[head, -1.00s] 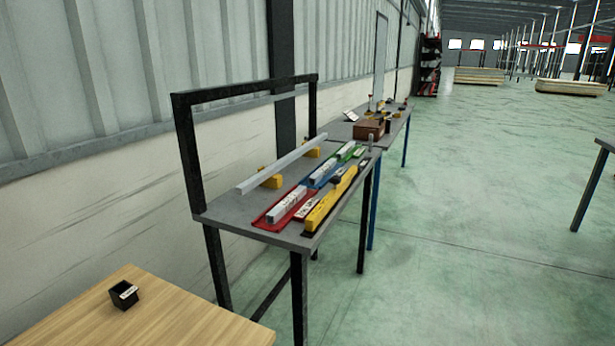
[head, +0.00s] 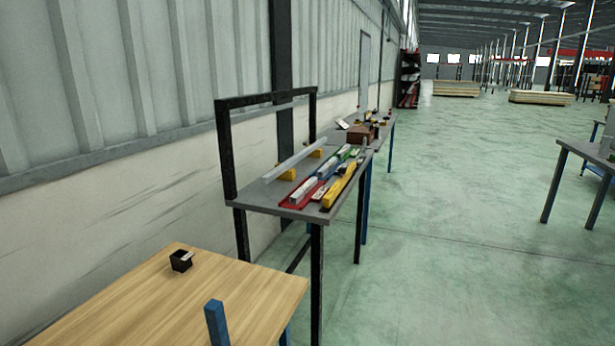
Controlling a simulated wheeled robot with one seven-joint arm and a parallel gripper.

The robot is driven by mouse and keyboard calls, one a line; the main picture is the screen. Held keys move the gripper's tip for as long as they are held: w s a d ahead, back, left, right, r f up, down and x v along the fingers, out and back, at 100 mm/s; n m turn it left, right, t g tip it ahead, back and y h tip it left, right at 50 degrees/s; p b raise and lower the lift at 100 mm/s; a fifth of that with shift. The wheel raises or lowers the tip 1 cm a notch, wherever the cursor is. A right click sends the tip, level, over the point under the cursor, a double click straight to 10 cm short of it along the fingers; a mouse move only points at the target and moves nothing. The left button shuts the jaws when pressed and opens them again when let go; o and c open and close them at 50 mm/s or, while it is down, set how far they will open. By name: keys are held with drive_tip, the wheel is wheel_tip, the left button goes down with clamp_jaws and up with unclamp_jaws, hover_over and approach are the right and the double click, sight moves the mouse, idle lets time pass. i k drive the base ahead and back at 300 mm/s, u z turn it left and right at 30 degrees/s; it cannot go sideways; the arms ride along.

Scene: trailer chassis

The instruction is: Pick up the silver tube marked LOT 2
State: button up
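Short silver-white tubes lie on coloured trays on the grey bench (head: 262,197) in the head view. One tube (head: 303,190) lies on the red tray (head: 287,204) at the near end. Another tube (head: 327,168) lies at the blue tray, and a third (head: 344,152) at the green tray behind it. Their markings are too small to read, so I cannot tell which is LOT 2. A long silver bar (head: 291,159) rests on yellow blocks (head: 288,174) along the bench's wall side. My gripper is not in view.
A yellow bar-shaped tool (head: 339,187) lies along the bench's right edge. A black frame (head: 227,150) rises at its left. A wooden table (head: 150,300) with a small black cup (head: 181,262) and a blue post (head: 216,322) stands nearer. Green floor (head: 440,230) to the right is open.

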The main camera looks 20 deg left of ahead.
sight(324, 170)
drive_tip(key=u, duration=0.85)
drive_tip(key=i, duration=0.95)
drive_tip(key=k, duration=1.05)
drive_tip(key=z, duration=0.75)
drive_tip(key=i, duration=1.25)
drive_tip(key=z, duration=0.35)
